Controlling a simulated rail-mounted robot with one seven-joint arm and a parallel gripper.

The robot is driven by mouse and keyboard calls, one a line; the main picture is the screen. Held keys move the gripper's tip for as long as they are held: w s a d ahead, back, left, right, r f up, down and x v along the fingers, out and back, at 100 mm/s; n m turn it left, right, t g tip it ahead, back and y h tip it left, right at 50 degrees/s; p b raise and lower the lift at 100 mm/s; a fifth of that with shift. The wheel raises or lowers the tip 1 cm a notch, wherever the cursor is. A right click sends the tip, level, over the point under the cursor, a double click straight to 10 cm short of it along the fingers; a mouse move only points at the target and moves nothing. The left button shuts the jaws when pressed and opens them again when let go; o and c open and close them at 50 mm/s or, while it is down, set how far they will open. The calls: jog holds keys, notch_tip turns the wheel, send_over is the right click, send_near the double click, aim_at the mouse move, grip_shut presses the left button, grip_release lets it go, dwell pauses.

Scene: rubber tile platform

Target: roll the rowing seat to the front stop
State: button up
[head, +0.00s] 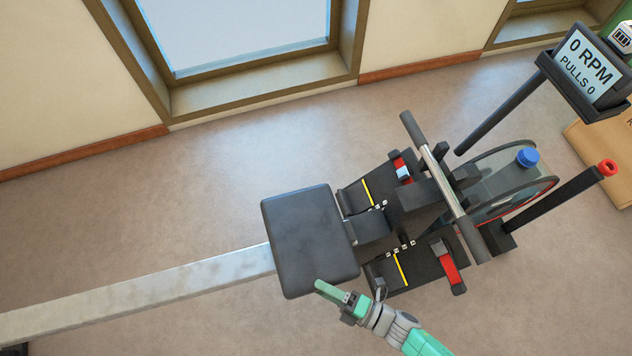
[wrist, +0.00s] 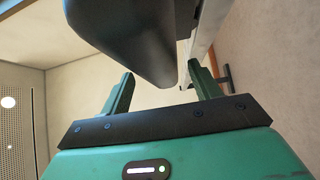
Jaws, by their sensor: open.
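The black rowing seat (head: 308,240) is on the pale rail (head: 150,289), at the rail's end by the foot plates. Its front edge is close to a dark block (head: 368,228) between the foot plates; whether they touch, I cannot tell. My gripper (head: 328,291) is at the seat's near front corner in the head view. In the wrist view my gripper (wrist: 163,84) is open, with its two green fingers apart and nothing held between them. The seat's dark underside (wrist: 140,35) looms just beyond the fingers, and the rail (wrist: 207,38) runs behind it.
The foot plates with red parts (head: 448,262), the handle bar (head: 440,180) and the flywheel housing (head: 505,180) stand right of the seat. A monitor (head: 590,65) reads 0 RPM, PULLS 0. A cardboard box (head: 600,150) is at the right edge. Floor left of the seat is clear.

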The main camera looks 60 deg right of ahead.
jog(key=s, duration=0.5)
jog(key=shift+s+d+f, duration=0.1)
jog(key=shift+d, duration=0.15)
